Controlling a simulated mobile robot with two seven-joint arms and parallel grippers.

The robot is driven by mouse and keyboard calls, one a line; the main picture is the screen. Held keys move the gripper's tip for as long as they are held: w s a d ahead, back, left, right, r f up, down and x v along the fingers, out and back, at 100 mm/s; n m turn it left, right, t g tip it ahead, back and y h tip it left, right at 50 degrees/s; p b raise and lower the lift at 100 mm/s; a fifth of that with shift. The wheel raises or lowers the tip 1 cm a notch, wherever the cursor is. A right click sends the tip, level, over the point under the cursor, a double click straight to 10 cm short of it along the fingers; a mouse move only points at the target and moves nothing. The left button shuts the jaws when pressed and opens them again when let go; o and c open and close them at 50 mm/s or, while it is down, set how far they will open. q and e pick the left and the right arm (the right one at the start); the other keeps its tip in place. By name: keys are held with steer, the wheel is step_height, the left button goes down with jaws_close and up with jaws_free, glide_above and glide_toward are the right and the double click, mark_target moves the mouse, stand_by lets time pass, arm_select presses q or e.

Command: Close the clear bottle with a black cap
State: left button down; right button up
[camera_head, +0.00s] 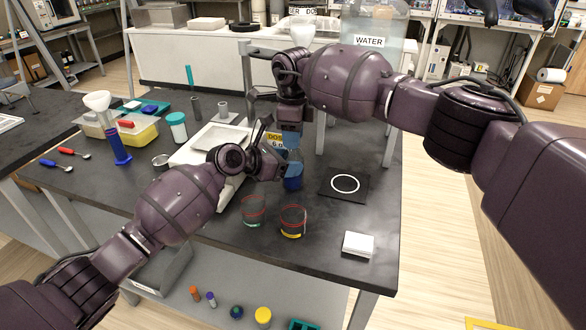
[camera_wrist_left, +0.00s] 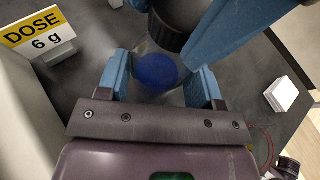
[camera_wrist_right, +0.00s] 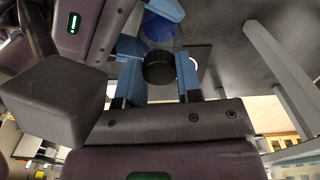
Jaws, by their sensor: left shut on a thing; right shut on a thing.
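The clear bottle with blue contents (camera_head: 292,182) stands near the middle of the dark bench. My left gripper (camera_head: 278,168) is shut around it; its blue fingers flank the bottle (camera_wrist_left: 157,74) in the left wrist view. My right gripper (camera_wrist_right: 158,80) is above the bottle, shut on the black cap (camera_wrist_right: 158,67). The cap also shows over the bottle top in the left wrist view (camera_wrist_left: 172,28). Whether the cap touches or sits on the neck cannot be told. In the head view the cap is hidden by the grippers.
A yellow DOSE sign (camera_head: 274,139) stands close behind the grippers. A black mat with a white ring (camera_head: 346,184) and a white block (camera_head: 358,244) lie to the right. Two clear containers (camera_head: 292,221) stand in front.

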steer(key=o, duration=1)
steer(key=shift+r, duration=0.15)
steer(key=shift+r, duration=2.15)
steer(key=shift+c, duration=0.3)
steer(key=shift+r+n, duration=1.7)
steer(key=shift+r, duration=0.05)
